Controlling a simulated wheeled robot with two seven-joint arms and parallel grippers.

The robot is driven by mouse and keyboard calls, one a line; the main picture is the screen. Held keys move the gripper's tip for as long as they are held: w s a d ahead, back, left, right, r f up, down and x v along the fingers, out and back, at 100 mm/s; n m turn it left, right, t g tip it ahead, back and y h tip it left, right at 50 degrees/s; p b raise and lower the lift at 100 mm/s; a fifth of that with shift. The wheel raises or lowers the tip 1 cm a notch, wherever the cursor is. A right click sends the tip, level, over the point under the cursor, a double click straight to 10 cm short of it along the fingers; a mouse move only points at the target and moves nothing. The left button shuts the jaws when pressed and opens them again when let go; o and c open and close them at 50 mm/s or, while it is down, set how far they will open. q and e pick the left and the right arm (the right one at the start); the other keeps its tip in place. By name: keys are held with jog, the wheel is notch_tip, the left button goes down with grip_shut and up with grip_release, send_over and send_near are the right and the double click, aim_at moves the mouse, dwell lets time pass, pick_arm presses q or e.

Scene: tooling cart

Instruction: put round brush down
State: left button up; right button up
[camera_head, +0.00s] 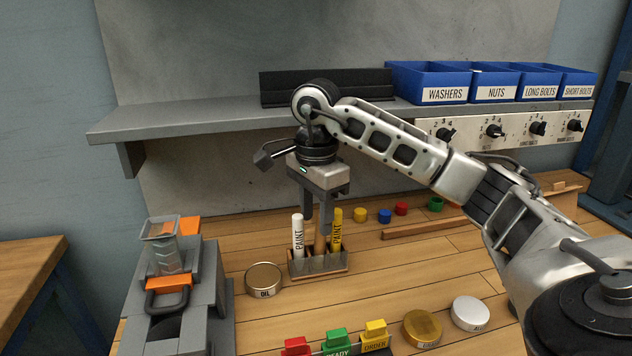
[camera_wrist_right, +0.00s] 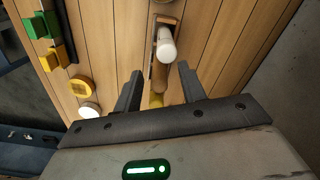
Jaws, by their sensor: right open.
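My right gripper (camera_head: 317,218) is open and points down over a small grey holder (camera_head: 322,268) on the wooden bench. A white paint marker (camera_head: 298,237) and a yellow paint marker (camera_head: 336,232) stand upright in the holder. Between them shows a brown, wood-coloured piece (camera_head: 319,241), partly hidden behind a finger; I cannot tell for sure that it is the round brush. In the right wrist view the open fingers (camera_wrist_right: 160,78) are on either side of the row, with the white marker (camera_wrist_right: 165,47) ahead. My left gripper is not in view.
A round tin (camera_head: 264,280) stands left of the holder. Coloured tags (camera_head: 337,340) and two more tins (camera_head: 422,328) are in front. Small coloured caps (camera_head: 383,215) lie behind right. A shelf (camera_head: 200,122) with blue bins (camera_head: 445,82) runs above. A grey fixture (camera_head: 180,290) stands at left.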

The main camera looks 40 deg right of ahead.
notch_tip(320, 180, up, 9)
jog(key=p, duration=0.2)
jog(key=shift+p, duration=0.35)
jog(key=shift+f, duration=0.1)
